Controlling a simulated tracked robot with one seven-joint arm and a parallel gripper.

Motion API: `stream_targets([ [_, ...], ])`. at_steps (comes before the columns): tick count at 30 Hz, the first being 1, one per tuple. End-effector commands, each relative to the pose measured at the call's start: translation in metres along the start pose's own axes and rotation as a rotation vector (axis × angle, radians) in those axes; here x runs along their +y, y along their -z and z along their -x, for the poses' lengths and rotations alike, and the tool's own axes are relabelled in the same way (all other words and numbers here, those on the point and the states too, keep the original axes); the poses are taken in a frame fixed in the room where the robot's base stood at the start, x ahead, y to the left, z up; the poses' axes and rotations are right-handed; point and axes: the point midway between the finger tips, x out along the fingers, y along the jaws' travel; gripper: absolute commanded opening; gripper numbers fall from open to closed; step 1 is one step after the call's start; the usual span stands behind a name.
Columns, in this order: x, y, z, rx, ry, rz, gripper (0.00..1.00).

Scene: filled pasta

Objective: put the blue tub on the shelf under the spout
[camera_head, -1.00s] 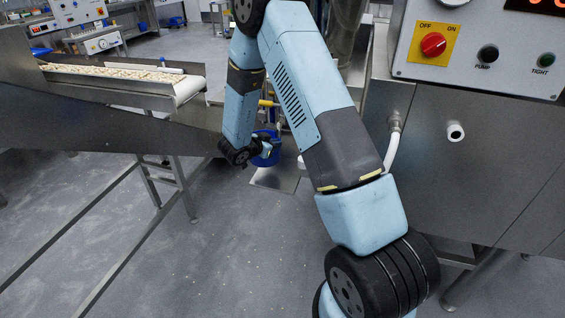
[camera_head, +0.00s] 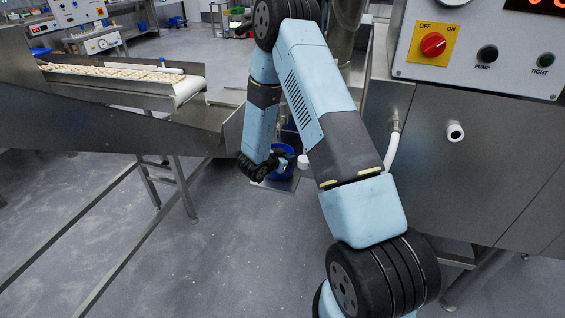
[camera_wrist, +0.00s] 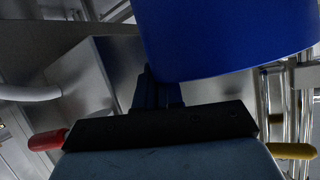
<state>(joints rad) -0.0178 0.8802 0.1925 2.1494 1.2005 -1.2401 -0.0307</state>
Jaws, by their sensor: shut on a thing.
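The blue tub (camera_head: 284,174) is partly hidden behind my wrist in the head view. It fills the top right of the wrist view (camera_wrist: 230,38). My gripper (camera_wrist: 160,90) is shut on the tub's near edge; in the head view its fingers are small and partly hidden at the tub. A flat metal shelf (camera_head: 291,185) shows low behind the tub; I cannot tell whether the tub touches it. A small white piece (camera_head: 303,161), perhaps the spout, shows right of the tub beside my arm.
A steel machine with a red switch (camera_head: 433,44) and a white hose (camera_head: 391,152) stands at right. A conveyor (camera_head: 120,80) with pasta is at left. Red (camera_wrist: 48,140) and yellow (camera_wrist: 292,151) handles flank my gripper in the wrist view. Floor in front is clear.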

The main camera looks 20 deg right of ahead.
Motion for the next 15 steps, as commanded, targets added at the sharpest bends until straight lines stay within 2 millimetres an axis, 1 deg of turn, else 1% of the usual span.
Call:
stream_targets([
  [1, 0.0024, -0.0043, -0.0034, -0.001, -0.002, 0.0, 0.0],
  [3, 0.0043, -0.006, -0.0056, 0.0, -0.001, -0.002, 0.0],
  [9, 0.0039, -0.0063, -0.0053, 0.001, 0.001, -0.001, 0.0],
  [10, 0.0039, -0.0064, -0.0053, 0.001, 0.001, -0.001, 0.1],
  [15, 0.0038, -0.0064, -0.0051, 0.0, 0.001, -0.001, 0.26],
])
